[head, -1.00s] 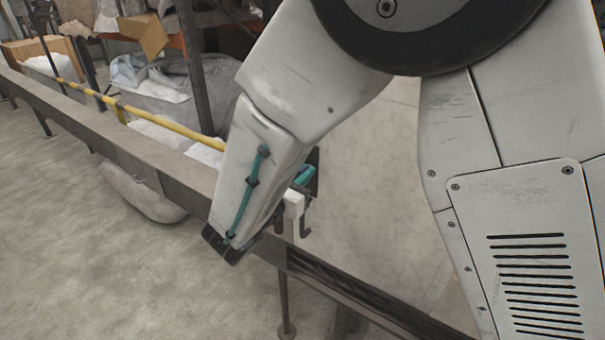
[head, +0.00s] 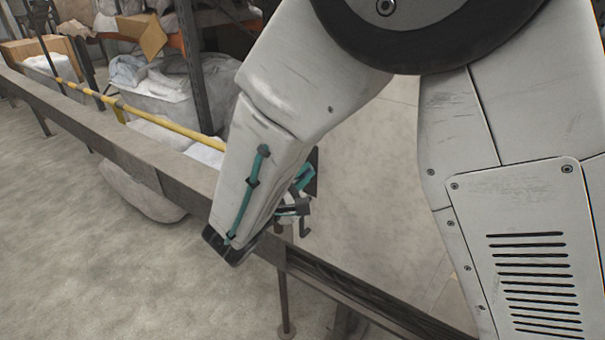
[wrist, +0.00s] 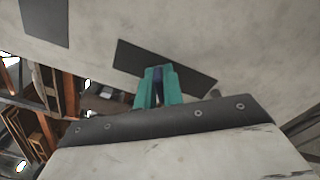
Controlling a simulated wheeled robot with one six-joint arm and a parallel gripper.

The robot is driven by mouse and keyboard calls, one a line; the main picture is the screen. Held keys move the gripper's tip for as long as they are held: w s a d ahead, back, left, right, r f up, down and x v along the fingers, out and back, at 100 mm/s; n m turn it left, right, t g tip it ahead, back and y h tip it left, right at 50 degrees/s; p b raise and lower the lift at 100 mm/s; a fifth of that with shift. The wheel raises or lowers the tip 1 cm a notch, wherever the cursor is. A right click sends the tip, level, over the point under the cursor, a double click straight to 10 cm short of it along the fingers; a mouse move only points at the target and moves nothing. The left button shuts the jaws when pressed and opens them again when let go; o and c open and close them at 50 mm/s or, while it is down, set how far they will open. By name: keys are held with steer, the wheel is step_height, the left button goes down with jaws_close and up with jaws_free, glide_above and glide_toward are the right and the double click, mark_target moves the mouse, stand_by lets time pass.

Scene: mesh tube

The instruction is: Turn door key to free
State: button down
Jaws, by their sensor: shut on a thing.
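My gripper (wrist: 157,71) has teal fingers, shut on a small dark blue key (wrist: 158,76) in the wrist view. Only a narrow strip of the key shows between the fingers. The fingers are in front of a black rectangular plate (wrist: 198,75) on a pale door-like panel (wrist: 255,50). In the head view my gripper (head: 302,178) shows only partly beside my pale forearm, with a bit of the dark plate (head: 314,163) behind it. The key is hidden in that view. How far the key is turned cannot be told.
A long metal beam (head: 150,160) runs diagonally behind and below my wrist. A yellow bar (head: 160,122), shelving (head: 192,70) and pale bags (head: 160,75) stand behind it at the left. A second dark plate (wrist: 45,20) is on the panel at upper left. The left floor is open.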

steer(key=m, duration=0.3)
steer(key=shift+m, duration=0.3)
steer(key=shift+f+m, duration=0.15)
steer(key=shift+m, duration=1.65)
steer(key=c, duration=1.5)
jaws_free()
steer(key=v, duration=0.7)
steer(key=shift+s+a, duration=0.2)
steer(key=shift+s, duration=0.15)
